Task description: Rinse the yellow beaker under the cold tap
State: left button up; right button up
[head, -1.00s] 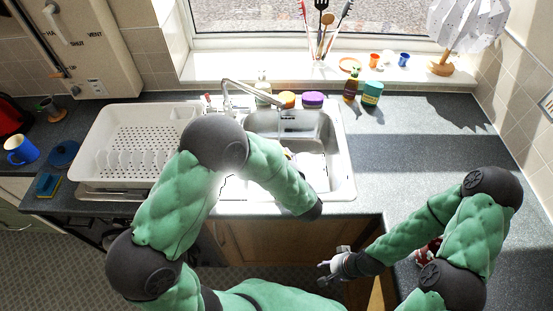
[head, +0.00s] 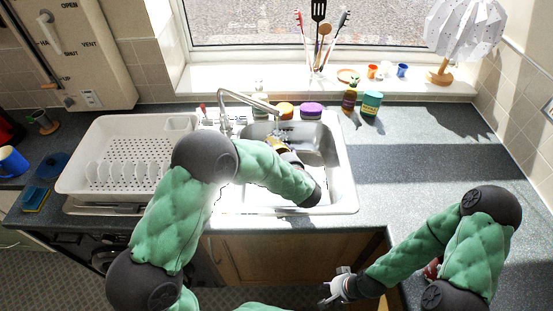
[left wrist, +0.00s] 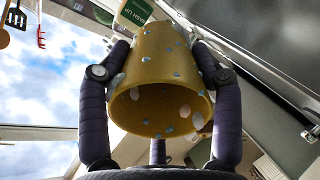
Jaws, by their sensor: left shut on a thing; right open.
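The yellow beaker (left wrist: 158,60), with pale blue and pink speckles, is between the fingers of my left gripper (left wrist: 160,48) in the left wrist view. Its open mouth faces the wrist camera. In the head view, a small yellow part of the beaker (head: 277,143) shows beyond my left forearm, over the sink (head: 345,170). My left gripper (head: 284,147) is partly hidden there. The metal tap (head: 247,98) arches over the sink, its spout end just above the beaker in the picture. I cannot tell whether water runs. My right gripper (head: 338,287) is open and empty, in front of the counter.
A white dish rack (head: 125,150) stands left of the sink. An orange tub (head: 285,109), a purple tub (head: 311,110), a brown bottle (head: 349,101) and a teal jar (head: 371,104) stand behind it. The counter (head: 430,155) right of the sink is mostly clear.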

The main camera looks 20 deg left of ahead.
aim_at(278, 152)
pick_arm(q)
jog(key=shift+w+a+f, duration=0.15)
jog(key=shift+w+f, duration=0.05)
jog(key=shift+w, duration=0.65)
jog(key=shift+w+a+f, duration=0.2)
jog(key=shift+w+f, duration=0.05)
jog(key=shift+w, duration=0.55)
jog(key=shift+w+a+f, duration=0.15)
jog(key=shift+w+f, duration=0.05)
jog(key=shift+w, duration=0.65)
jog(key=shift+s+d+r+p, duration=0.15)
jog(key=shift+s+p, duration=0.25)
jog(key=shift+s, duration=0.6)
jog(key=shift+s+d+p, duration=0.25)
jog(key=shift+s+p, duration=0.2)
jog(key=shift+s, duration=0.7)
jog(key=shift+s+d+p, duration=0.25)
jog(key=shift+s+p, duration=0.15)
jog(key=shift+s, duration=0.75)
jog(key=shift+s+d+p, duration=0.25)
jog(key=shift+s+p, duration=0.2)
jog(key=shift+s, duration=0.7)
